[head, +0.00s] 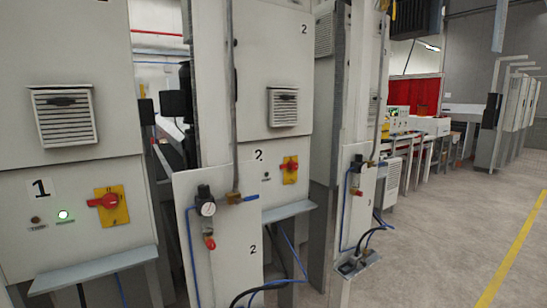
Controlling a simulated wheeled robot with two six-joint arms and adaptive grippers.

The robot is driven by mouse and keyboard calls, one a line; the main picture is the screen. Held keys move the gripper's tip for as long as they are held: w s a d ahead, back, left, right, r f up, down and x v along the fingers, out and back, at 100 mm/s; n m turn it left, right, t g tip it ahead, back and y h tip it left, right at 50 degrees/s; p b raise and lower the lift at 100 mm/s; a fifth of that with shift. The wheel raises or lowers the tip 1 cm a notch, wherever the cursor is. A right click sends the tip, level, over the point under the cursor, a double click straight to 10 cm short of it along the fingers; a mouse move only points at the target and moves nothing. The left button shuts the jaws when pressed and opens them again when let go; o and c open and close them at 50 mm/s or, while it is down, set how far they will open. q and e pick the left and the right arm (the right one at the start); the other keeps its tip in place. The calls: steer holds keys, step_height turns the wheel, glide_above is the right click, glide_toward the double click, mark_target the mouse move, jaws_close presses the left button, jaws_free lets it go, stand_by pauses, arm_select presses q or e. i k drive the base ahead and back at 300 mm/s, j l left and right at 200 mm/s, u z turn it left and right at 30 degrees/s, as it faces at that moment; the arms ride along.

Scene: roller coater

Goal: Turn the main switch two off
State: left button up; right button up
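Main switch two is a red rotary handle (291,166) on a yellow plate (289,177), on the grey cabinet marked 2 (262,80) at mid-picture in the head view. It is small, and I cannot tell the handle's exact angle. A small dark indicator (266,176) sits left of it. Another red switch (105,201) on a yellow plate is on the nearer cabinet marked 1 (65,130) at left; its handle lies roughly level. Neither of my grippers shows in this view.
A panel with a pressure gauge (208,209) and blue hoses stands in front of cabinet two, below and left of its switch. A grey shelf (287,217) juts out under the switch. A lit green lamp (63,215) is on cabinet one. Open floor (440,250) lies right.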

mark_target(293, 165)
steer(key=i+j+u, duration=0.15)
steer(key=i, duration=0.85)
steer(key=i+j+u, duration=0.1)
steer(key=i, duration=0.9)
steer(key=j, duration=0.1)
